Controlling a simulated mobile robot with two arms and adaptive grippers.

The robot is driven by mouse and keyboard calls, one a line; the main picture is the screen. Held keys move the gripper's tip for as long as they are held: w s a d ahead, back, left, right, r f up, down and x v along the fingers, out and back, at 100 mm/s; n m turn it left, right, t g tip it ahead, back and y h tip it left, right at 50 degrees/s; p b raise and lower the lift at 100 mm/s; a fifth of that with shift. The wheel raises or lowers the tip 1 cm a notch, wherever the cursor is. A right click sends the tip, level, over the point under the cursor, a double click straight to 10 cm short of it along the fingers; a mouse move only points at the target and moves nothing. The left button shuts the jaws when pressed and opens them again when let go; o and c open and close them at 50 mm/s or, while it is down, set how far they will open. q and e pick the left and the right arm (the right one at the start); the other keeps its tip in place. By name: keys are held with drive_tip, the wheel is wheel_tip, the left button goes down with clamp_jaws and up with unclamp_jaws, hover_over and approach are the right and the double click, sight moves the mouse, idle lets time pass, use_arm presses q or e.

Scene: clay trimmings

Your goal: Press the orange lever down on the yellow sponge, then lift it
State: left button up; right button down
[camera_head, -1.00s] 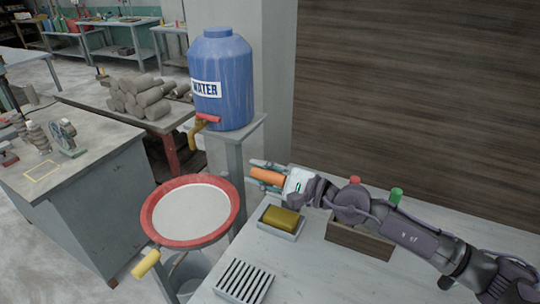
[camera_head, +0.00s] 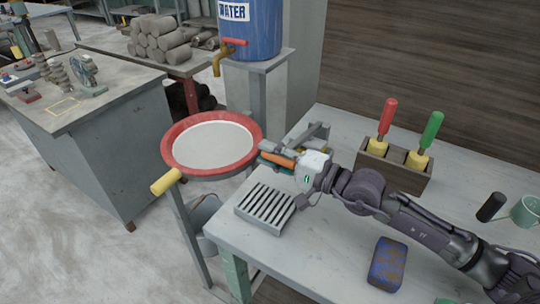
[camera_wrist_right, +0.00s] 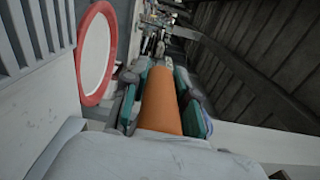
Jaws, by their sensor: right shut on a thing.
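My right gripper (camera_head: 278,160) is shut on the orange lever (camera_head: 284,160), near the red-rimmed basin in the head view. In the right wrist view the orange lever (camera_wrist_right: 160,103) is a thick cylinder between the teal-padded fingers. The lever's far end is not clear. A little of the yellow sponge (camera_head: 324,151) shows just behind my right gripper, on the light table; the gripper hides most of it and its small tray. I cannot tell whether the lever touches the sponge. My left gripper is not in view.
The red-rimmed basin (camera_head: 254,143) stands left of the table. A slatted grate (camera_head: 264,208) lies at the table's left edge. A wooden holder (camera_head: 398,177) with red-handled and green-handled tools stands behind my arm. A blue-brown block (camera_head: 387,264) lies in front.

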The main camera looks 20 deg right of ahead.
drive_tip(key=shift+f, duration=0.1)
idle(0.3)
drive_tip(key=c, duration=0.9)
unclamp_jaws()
drive_tip(key=shift+v, duration=6.05)
drive_tip(key=shift+w, duration=0.1)
